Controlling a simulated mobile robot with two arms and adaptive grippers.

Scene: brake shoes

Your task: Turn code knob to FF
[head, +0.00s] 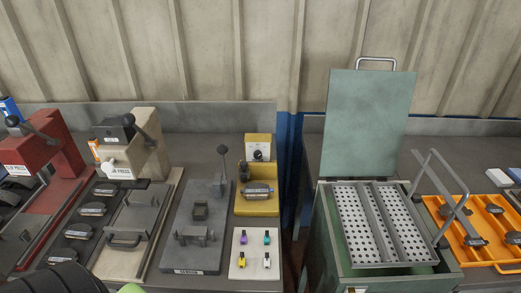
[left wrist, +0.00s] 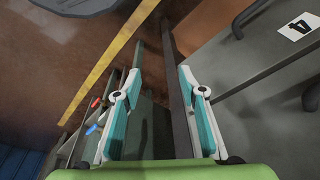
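A small dark round knob (head: 258,155) sits on the upright panel of a yellow unit (head: 262,207) on the bench, centre right in the head view. It looks like the code knob, but its marks are too small to read. A metal cylinder (head: 258,190) lies on the yellow unit below the knob. My left gripper (left wrist: 158,85) is open and empty in the left wrist view, its teal-padded fingers well apart. Only a green bit of it shows at the bottom edge of the head view, low and left of the knob. My right gripper is not in view.
Left of the yellow unit are a grey lever fixture (head: 205,245), a beige press (head: 140,150) and a red press (head: 45,155). A white board (head: 255,262) with coloured pieces lies in front. A green lidded box (head: 368,120) and an orange tray (head: 475,257) stand right.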

